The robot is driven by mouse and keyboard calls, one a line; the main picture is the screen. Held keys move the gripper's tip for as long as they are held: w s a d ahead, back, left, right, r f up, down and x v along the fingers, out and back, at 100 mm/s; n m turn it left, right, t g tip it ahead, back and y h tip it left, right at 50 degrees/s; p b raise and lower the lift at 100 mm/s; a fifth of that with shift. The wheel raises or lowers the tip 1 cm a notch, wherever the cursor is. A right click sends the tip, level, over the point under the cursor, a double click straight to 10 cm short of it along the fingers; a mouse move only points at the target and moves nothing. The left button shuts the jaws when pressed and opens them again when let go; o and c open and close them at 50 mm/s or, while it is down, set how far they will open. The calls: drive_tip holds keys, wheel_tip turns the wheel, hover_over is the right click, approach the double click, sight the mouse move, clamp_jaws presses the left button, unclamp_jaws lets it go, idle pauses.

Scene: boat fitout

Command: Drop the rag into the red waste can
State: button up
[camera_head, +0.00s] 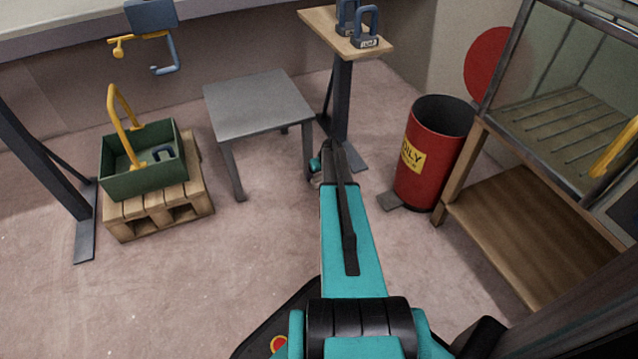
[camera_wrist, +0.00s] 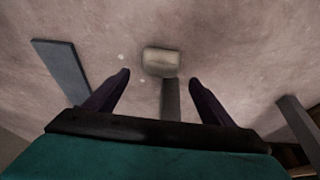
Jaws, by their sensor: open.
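The red waste can (camera_head: 432,160) stands on the floor at the right in the head view, with a yellow label and an open, dark top. A grey pedal sticks out at its foot. My gripper (camera_wrist: 160,78) is open, with its two dark fingers apart in the wrist view. A small pale block-like thing (camera_wrist: 160,62) shows beyond and between the fingertips, with a grey strip running from it toward the palm. I cannot tell whether it is the rag. In the head view, my arm mostly hides my gripper, left of the can.
A grey table (camera_head: 258,100) stands behind my gripper. A post with a wooden shelf (camera_head: 335,32) holds padlock-shaped weights. A green crate (camera_head: 145,180) sits on a pallet at left. A wooden-framed cabinet (camera_head: 530,215) stands right of the can. Floor at front left is clear.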

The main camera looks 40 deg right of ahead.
sight(319, 177)
drive_tip(key=shift+b+x, duration=1.55)
drive_tip(key=shift+x, duration=1.05)
drive_tip(key=shift+r, duration=0.1)
drive_tip(key=c, duration=1.1)
drive_tip(key=shift+o, duration=0.2)
drive_tip(key=shift+r, duration=0.1)
